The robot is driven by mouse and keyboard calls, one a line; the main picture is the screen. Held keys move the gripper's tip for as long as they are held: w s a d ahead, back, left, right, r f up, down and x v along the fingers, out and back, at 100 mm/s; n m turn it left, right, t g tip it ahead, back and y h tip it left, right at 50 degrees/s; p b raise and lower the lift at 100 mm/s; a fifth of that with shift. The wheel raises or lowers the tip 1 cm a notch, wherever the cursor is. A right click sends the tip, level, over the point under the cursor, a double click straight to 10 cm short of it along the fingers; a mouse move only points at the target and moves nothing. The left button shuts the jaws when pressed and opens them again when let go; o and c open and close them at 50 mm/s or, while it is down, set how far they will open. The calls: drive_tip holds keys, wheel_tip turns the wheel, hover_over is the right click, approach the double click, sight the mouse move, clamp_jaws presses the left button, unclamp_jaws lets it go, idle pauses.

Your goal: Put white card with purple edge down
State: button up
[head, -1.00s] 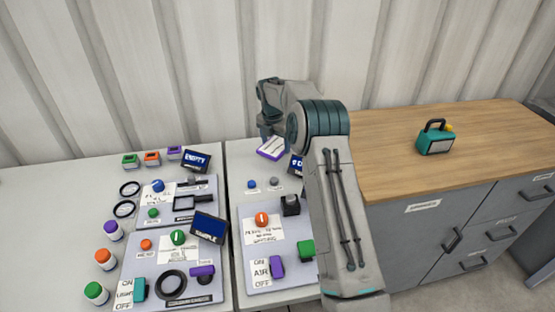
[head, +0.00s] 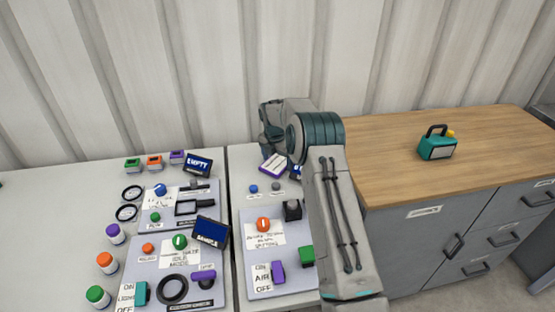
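The white card with purple edge (head: 273,164) shows in the head view near the back of the right-hand white table, beside a dark display that my arm partly covers. My gripper (head: 268,143) is just above and behind the card, partly hidden by my own wrist. Its fingertips are not clear, so I cannot tell whether they still touch the card or whether the card rests on the table.
Control panels with knobs, switches and small screens (head: 209,232) cover the white tables. Several capped bottles (head: 106,262) stand at the left. A wooden-topped cabinet (head: 390,150) at the right carries a teal box (head: 436,149) and has free room.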

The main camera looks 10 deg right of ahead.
sight(275, 165)
wheel_tip(275, 165, up, 12)
drive_tip(key=s+a, duration=0.1)
drive_tip(key=s+r+m, duration=0.6)
drive_tip(key=s+r, duration=0.2)
drive_tip(key=s, duration=0.1)
drive_tip(key=s+r+m+t, duration=0.1)
drive_tip(key=s+r+m, duration=0.3)
drive_tip(key=s+m, duration=0.65)
drive_tip(key=s+f+m, duration=0.2)
drive_tip(key=s+m, duration=0.3)
drive_tip(key=s, duration=0.7)
drive_tip(key=s+d+f+m+y, duration=0.1)
drive_tip(key=s+m, duration=0.4)
drive_tip(key=s, duration=0.7)
drive_tip(key=shift+s+f+m+t, duration=0.3)
drive_tip(key=shift+f+m+t, duration=0.1)
drive_tip(key=shift+f, duration=0.2)
drive_tip(key=shift+d, duration=0.1)
